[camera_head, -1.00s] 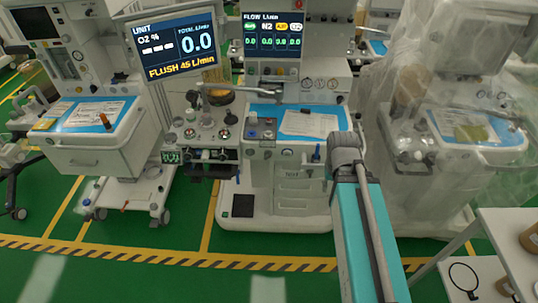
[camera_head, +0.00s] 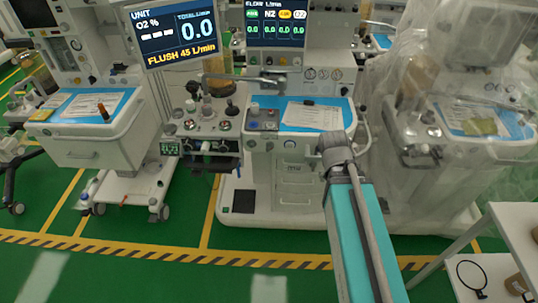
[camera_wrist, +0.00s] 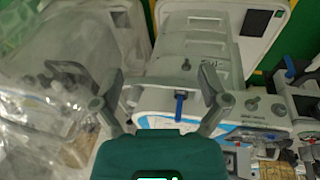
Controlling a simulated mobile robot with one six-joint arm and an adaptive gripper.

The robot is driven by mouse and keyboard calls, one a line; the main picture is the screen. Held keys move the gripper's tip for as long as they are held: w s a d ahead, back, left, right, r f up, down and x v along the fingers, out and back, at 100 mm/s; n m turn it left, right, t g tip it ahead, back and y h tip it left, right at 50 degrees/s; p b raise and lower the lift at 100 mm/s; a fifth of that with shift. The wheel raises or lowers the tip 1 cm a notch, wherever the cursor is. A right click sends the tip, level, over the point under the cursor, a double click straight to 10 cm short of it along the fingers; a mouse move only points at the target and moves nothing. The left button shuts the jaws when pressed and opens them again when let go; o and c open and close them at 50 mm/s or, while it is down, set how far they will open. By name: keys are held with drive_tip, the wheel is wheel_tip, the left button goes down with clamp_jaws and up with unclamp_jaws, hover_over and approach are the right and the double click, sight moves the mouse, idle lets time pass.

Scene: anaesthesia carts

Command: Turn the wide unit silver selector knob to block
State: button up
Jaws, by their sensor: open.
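My gripper (camera_wrist: 162,85) shows in the wrist view with its two grey fingers spread wide and nothing between them. A blue lever (camera_wrist: 180,106) on the middle cart lies beyond them. In the head view, the middle cart's small knob panel (camera_head: 262,125) is left of my arm's end. I cannot tell which knob is the silver selector, and its block marking is not readable. My fingers are hidden in the head view.
A narrower panel with several knobs and gauges (camera_head: 205,127) adjoins the middle cart on its left. Two screens (camera_head: 175,30) hang above. A plastic-draped cart (camera_head: 450,120) stands at the right, close to the gripper's left in the wrist view. Green floor is open in front.

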drive_tip(key=w+a+f+t+h+b, duration=0.1)
drive_tip(key=w+f+t+h+b, duration=0.25)
drive_tip(key=w+f+b, duration=0.4)
drive_tip(key=n+t+y+b, duration=0.6)
drive_tip(key=n+t+b, duration=0.5)
drive_tip(key=b, duration=1.2)
approach(269, 149)
drive_tip(key=s+f+m+t, duration=0.2)
drive_tip(key=s, duration=0.1)
drive_tip(key=shift+s+r, duration=0.2)
drive_tip(key=shift+r, duration=0.05)
drive_tip(key=shift+w, duration=0.1)
drive_tip(key=w, duration=1.3)
drive_tip(key=shift+w, duration=0.35)
drive_tip(key=c, duration=1.2)
